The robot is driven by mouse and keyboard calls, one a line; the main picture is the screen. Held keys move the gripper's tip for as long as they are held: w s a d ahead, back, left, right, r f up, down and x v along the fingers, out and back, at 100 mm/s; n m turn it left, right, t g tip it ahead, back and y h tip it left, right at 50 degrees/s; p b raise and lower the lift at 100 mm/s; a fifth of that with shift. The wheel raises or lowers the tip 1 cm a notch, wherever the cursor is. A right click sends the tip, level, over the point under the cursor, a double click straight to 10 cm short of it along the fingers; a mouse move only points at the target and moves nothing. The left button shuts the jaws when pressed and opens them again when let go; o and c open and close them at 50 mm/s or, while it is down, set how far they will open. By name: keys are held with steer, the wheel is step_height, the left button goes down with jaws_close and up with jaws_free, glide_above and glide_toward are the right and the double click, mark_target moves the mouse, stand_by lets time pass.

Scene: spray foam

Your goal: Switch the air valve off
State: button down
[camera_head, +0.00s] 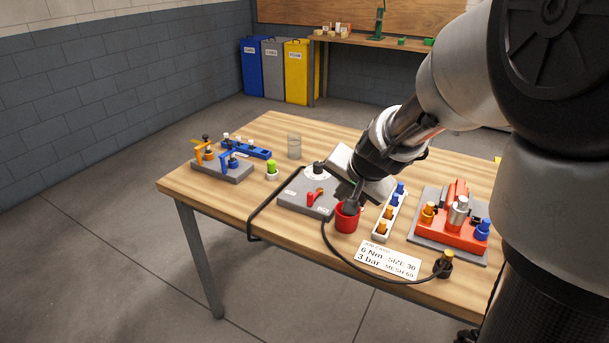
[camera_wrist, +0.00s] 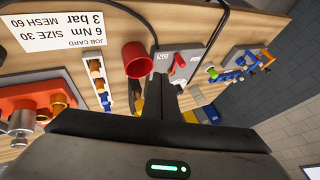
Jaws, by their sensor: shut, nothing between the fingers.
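A grey control box (camera_head: 297,200) sits mid-table with a red handle (camera_head: 310,198) on its top, which looks like the air valve. The labels beside the handle are too small to read in the head view, so I cannot tell its setting. The box also shows in the wrist view (camera_wrist: 190,62), with the red handle (camera_wrist: 180,60) just beyond my fingers. My gripper (camera_head: 355,194) points down at the right of the box, above and near the red cup. It is shut and empty, its fingers together in the wrist view (camera_wrist: 161,88).
A red cup (camera_head: 346,220) stands close by the box's right corner. A white rack (camera_head: 384,228) with blue and orange parts and a red fixture (camera_head: 447,231) are to the right. A black hose runs from the box to a brass fitting (camera_head: 443,265).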

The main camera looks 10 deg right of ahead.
steer(key=shift+f, duration=0.15)
steer(key=b+x, duration=0.1)
steer(key=x, duration=0.8)
steer(key=shift+f+b, duration=0.1)
steer(key=shift+b, duration=0.25)
steer(key=shift+w+a+p, duration=0.75)
steer(key=shift+w+a, duration=0.4)
steer(key=shift+w, duration=0.05)
steer(key=shift+w+a+f, duration=0.15)
steer(key=shift+w+a, duration=0.2)
steer(key=shift+w, duration=0.15)
steer(key=shift+p, duration=0.35)
